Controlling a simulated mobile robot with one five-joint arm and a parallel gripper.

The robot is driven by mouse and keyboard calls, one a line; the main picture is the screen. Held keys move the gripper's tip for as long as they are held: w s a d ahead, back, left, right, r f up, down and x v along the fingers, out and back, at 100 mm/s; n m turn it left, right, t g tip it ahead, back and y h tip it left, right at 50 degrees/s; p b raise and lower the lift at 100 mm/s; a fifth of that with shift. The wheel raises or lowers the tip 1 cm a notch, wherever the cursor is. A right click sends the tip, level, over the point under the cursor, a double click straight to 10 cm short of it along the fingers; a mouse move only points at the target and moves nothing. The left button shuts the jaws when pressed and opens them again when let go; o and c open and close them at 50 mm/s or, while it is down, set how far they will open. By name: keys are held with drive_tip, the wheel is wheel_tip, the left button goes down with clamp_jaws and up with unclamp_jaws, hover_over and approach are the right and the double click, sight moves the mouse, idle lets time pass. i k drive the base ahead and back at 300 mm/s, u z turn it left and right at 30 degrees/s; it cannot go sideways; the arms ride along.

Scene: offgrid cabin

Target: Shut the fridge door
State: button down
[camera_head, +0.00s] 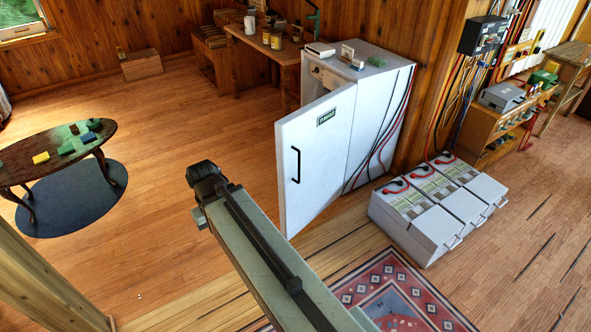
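The white fridge (379,115) stands against the wood wall right of centre. Its door (325,165) stands open, swung out toward the lower left from the fridge body. A black vertical handle (296,165) is near the door's free left edge, and a small dark label (326,117) is near the top. Part of the fridge's inside shows above the door; the rest is hidden behind it. My arm reaches up from the bottom centre, and its visible dark end lies left of the door, apart from it in the picture. I see no gripper fingers.
White battery boxes (432,210) with red cables stand right of the door. A patterned rug (400,290) lies in front. An oval table (25,165) stands at left, a wooden desk (258,40) behind the fridge. Bare floor (190,120) lies left of the door.

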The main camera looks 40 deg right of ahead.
sight(312, 142)
drive_tip(key=i, duration=0.95)
